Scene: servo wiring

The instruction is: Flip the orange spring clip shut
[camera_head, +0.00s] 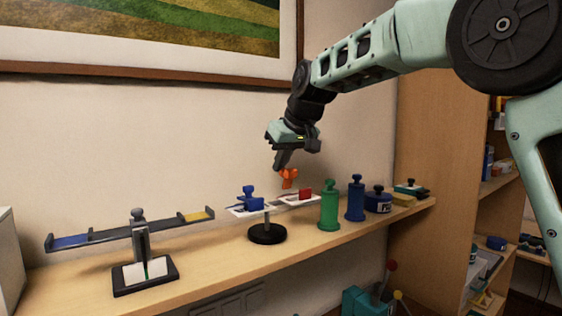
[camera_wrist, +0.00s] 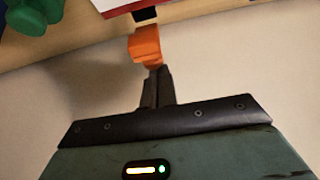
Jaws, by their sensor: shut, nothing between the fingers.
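The orange spring clip (camera_head: 289,178) shows above the shelf, just behind the white card with the red block. In the wrist view the orange clip (camera_wrist: 146,44) is at the top centre, below a small black piece at the white card's edge. My gripper (camera_head: 279,167) reaches down from the upper right, and its fingers are closed together. In the wrist view the tips of my gripper (camera_wrist: 157,70) meet the near end of the clip in the picture; I cannot tell whether they touch it. The clip's far side is hidden.
A stand with two white trays (camera_head: 267,234) holds a blue piece (camera_head: 249,200) and a red block (camera_head: 305,194). Green (camera_head: 328,207) and blue (camera_head: 355,200) weights stand to the right. A balance beam (camera_head: 140,230) stands left. The wall is close behind.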

